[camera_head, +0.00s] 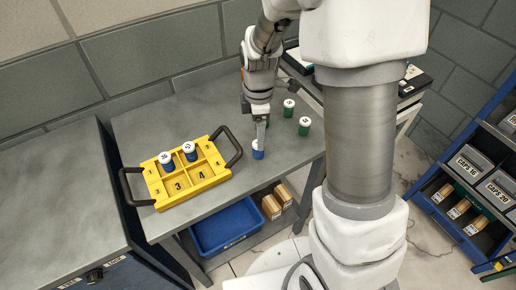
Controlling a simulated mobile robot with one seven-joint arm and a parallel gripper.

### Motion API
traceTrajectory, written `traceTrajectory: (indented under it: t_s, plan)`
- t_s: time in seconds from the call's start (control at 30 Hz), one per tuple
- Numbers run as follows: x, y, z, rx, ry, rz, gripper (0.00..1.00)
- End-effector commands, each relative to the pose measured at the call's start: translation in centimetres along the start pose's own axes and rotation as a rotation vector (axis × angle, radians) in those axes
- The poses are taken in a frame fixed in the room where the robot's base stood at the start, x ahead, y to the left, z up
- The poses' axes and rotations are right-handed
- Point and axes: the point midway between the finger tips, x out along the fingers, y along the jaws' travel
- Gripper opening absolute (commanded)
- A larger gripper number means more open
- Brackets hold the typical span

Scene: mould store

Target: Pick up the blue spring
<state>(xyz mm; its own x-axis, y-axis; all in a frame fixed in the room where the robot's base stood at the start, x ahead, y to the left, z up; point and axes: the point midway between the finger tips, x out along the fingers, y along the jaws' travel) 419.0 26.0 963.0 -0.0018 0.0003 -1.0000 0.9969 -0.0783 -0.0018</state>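The blue spring (258,154) stands upright on the grey table, near its front edge. It is a small blue cylinder, and its top is partly hidden by my gripper (260,143). My gripper points down right over the spring, with its fingertips at the spring's upper part. I cannot tell whether the fingers are closed on it. Two more blue cylinders with white numbered tops, one on the left (166,161) and one on the right (190,151), stand in the back compartments of the yellow tray (160,205).
Green cylinders stand behind and right of my gripper, one at the back (289,107) and one nearer (304,126). The yellow tray has black handles and numbered compartments. A blue bin (225,226) sits below the table. A labelled rack (470,165) is at the right.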

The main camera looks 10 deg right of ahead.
Motion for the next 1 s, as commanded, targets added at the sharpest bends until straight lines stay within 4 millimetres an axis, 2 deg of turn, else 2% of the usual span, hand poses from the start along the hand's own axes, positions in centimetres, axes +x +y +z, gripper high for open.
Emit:
traceTrajectory:
  t_s: [0.27, 0.5, 0.83, 1.0]
  plan:
    - [2.2, -0.1, 0.0, -0.001, -0.001, -0.001, 0.78]
    - [5.7, -0.2, -0.1, 0.001, -0.001, -0.001, 0.78]
    - [6.3, -0.1, -0.1, 0.0, 0.0, 0.002, 0.78]
    - [6.3, -0.1, -0.1, 0.0, 0.0, 0.002, 0.47]
